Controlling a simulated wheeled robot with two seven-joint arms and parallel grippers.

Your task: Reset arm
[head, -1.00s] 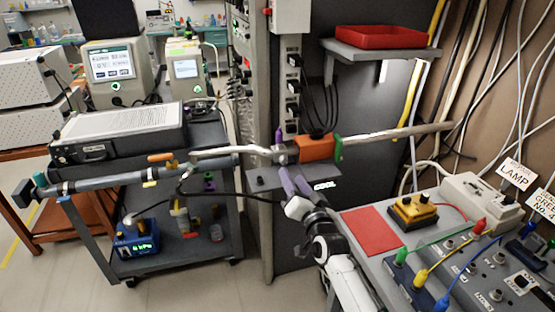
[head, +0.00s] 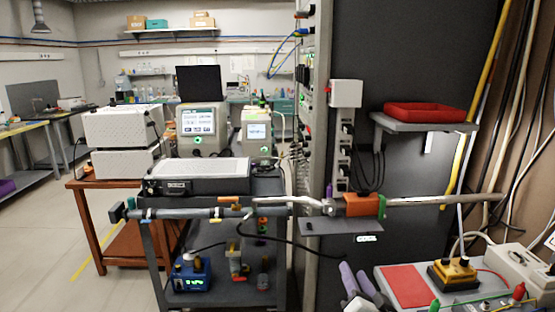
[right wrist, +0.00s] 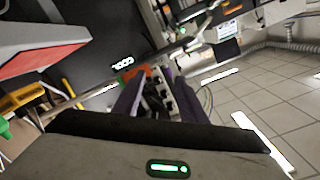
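My right gripper (head: 358,277) shows at the bottom of the head view, with two purple fingers spread apart and nothing between them. It is below the dark shelf plate (head: 340,227) and left of the red mat on the bench. In the right wrist view the purple fingers (right wrist: 156,95) stand apart, with the orange block (right wrist: 135,74) beyond them. The orange block (head: 361,205) sits on the horizontal metal pipe (head: 440,201), clear of the gripper. My left gripper is in neither view.
A grey bench with a red mat (head: 405,285) and a yellow-black device (head: 452,273) stands at lower right. A cart (head: 215,295) stands left of the dark cabinet (head: 410,80). A red tray (head: 425,112) is on a wall shelf. Floor at left is open.

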